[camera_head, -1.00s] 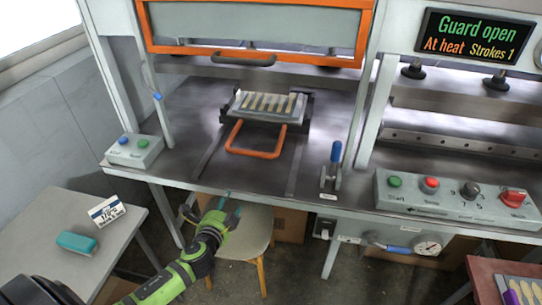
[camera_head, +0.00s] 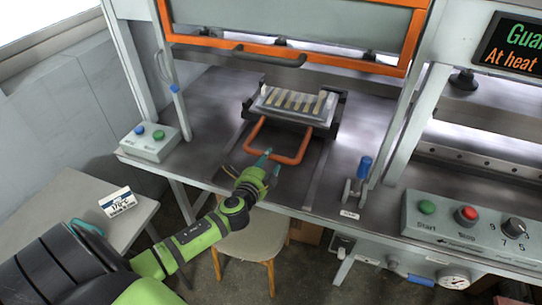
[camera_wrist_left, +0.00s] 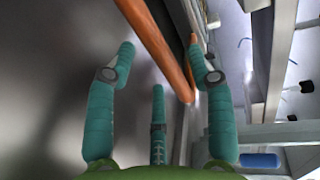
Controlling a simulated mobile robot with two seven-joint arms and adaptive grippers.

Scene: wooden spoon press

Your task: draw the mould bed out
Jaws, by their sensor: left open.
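The mould bed (camera_head: 322,117) is a grey tray with several spoon-shaped pieces (camera_head: 290,102), resting inside the press under the raised guard. Its orange U-shaped handle (camera_head: 257,128) points toward me over the metal table. My left gripper (camera_head: 268,160) is open at the front bar of this handle. In the left wrist view, the orange handle (camera_wrist_left: 154,45) passes between the spread teal fingers of my left gripper (camera_wrist_left: 160,55). The fingers are not closed on it; whether any finger touches it I cannot tell. My right gripper is not in view.
The orange-framed guard (camera_head: 285,50) is up. A blue-handled lever (camera_head: 364,168) stands right of the bed's rails, a two-button box (camera_head: 149,143) at left. A control box (camera_head: 455,222) is at right. The table between rails and button box is clear.

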